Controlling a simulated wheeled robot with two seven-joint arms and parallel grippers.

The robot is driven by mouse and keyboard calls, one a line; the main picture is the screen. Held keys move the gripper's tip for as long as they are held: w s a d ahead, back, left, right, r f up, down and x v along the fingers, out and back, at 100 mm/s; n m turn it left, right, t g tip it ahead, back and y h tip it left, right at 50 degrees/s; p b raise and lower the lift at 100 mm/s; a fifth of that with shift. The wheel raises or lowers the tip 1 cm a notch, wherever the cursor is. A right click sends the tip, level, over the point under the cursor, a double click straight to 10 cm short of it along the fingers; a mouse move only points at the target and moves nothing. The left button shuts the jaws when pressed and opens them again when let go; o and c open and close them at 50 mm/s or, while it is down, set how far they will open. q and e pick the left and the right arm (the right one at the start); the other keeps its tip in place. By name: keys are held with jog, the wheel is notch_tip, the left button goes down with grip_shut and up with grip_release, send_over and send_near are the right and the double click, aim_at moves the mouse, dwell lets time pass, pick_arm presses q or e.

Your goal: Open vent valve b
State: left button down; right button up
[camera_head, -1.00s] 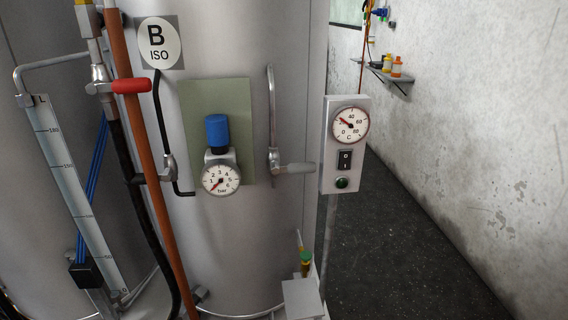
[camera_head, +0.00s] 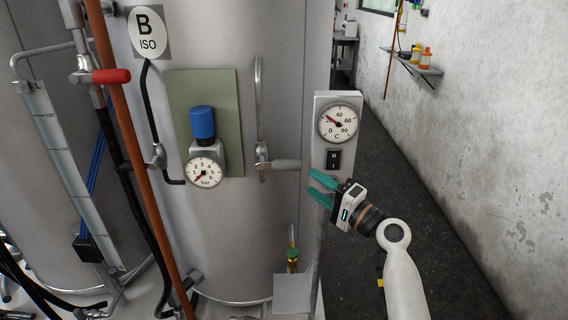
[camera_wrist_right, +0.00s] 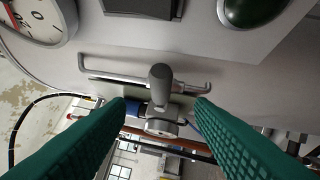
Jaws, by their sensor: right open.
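A valve with a grey lever handle (camera_head: 284,164) sits on a thin vertical pipe (camera_head: 259,105) on the front of the tank marked B (camera_head: 147,32). The handle points right, across the pipe. No label on the valve itself is legible. My right gripper (camera_head: 313,184) is open and empty, just right of and below the handle's end, with its teal fingers pointing left. In the right wrist view the grey handle (camera_wrist_right: 161,82) points toward the camera and lies between the two open fingers, beyond their tips. My left gripper is not in view.
A control box with a temperature dial (camera_head: 338,123) and a black switch (camera_head: 333,160) stands close above my right gripper. A pressure gauge (camera_head: 204,172) with a blue cap (camera_head: 202,123) is left of the valve. A red-handled valve (camera_head: 110,76) is farther left.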

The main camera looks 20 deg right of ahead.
aim_at(293, 169)
jog(key=p+x, duration=0.1)
jog(key=x, duration=0.9)
jog(key=shift+w+a+p, duration=0.1)
jog(key=shift+p, duration=0.2)
grip_shut()
